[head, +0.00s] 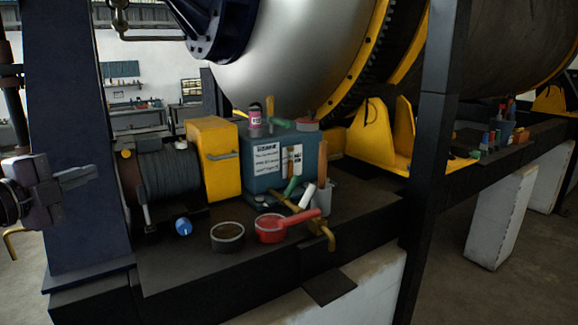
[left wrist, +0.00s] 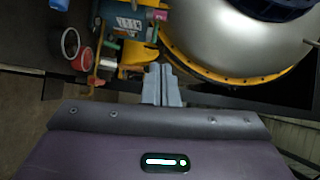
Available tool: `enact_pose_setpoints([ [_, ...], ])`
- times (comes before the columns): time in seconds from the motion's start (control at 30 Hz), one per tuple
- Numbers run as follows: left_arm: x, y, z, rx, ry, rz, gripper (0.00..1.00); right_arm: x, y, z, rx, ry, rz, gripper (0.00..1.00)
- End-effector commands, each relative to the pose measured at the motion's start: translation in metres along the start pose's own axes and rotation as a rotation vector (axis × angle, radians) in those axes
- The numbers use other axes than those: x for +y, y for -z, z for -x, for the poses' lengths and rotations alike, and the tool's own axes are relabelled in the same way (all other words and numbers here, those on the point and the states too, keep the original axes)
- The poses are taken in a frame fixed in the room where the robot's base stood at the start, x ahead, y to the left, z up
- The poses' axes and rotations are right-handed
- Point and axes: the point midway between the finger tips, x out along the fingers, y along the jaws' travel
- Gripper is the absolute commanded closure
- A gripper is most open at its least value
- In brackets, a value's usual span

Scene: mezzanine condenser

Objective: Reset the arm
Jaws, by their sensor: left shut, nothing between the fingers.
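My left gripper (head: 78,179) comes in from the left edge in the head view, in front of the dark blue column. Its fingers are closed together and empty. They point right, toward the bench with the motor, and are apart from everything on it. In the left wrist view the shut fingers (left wrist: 161,84) point up toward the bench edge and the big silver drum, with nothing between them. My right gripper shows in neither view.
A dark bench (head: 185,255) carries a motor (head: 165,178), a yellow box (head: 213,158), a blue-green box (head: 270,165), a red pan (head: 271,228) and a round tin (head: 227,236). A dark blue column (head: 75,120) stands behind my left gripper. A black post (head: 432,150) rises on the right.

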Motion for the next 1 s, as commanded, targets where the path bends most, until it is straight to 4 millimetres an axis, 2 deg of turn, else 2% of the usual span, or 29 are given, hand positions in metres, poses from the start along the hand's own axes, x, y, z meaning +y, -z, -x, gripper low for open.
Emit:
enact_pose_setpoints([
  [0.17,0.034,0.0,-0.013,-0.041,-0.017,0.062,1.0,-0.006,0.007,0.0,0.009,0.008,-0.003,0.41],
  [0.37,0.093,0.005,-0.028,-0.125,-0.049,0.179,1.0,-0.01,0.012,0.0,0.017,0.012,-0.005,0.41],
  [0.47,0.134,0.011,-0.032,-0.188,-0.076,0.265,1.0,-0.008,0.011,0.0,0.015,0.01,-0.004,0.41],
  [0.57,0.189,0.023,-0.031,-0.28,-0.122,0.39,1.0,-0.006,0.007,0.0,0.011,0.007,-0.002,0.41],
  [0.67,0.254,0.044,-0.019,-0.408,-0.191,0.557,1.0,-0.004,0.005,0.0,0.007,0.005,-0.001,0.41],
  [0.7,0.279,0.054,-0.01,-0.467,-0.224,0.628,1.0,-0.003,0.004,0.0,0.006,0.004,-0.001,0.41],
  [0.8,0.334,0.083,0.018,-0.614,-0.319,0.802,1.0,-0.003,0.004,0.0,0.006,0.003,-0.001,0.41],
  [0.9,0.374,0.111,0.048,-0.744,-0.413,0.949,1.0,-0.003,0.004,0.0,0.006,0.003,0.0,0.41],
  [1.0,0.4,0.135,0.075,-0.848,-0.496,1.064,1.0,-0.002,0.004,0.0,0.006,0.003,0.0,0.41],
])
